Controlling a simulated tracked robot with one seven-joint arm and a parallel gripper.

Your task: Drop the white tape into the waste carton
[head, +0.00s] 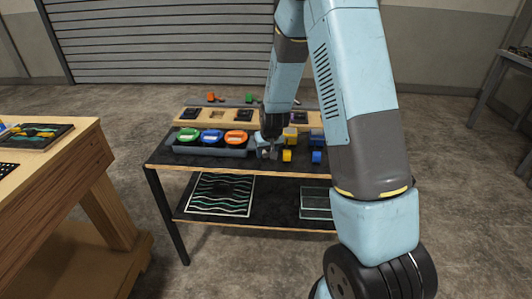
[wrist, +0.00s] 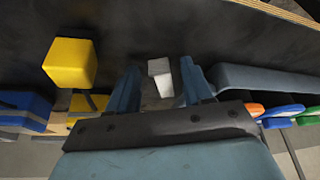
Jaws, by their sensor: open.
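A small white and grey block (wrist: 160,76), which looks like the white tape, lies on the dark table top in the wrist view. My gripper (wrist: 158,70) is open, with one finger on each side of it. I cannot tell whether the fingers touch it. In the head view my gripper (head: 268,151) is low over the front of the table, just right of the tray, and mostly hides the white piece. I cannot make out a waste carton in either view.
A wooden rack (head: 232,118) runs behind. The lower shelf holds a wavy-lined panel (head: 220,194) and a clear tray (head: 315,203).

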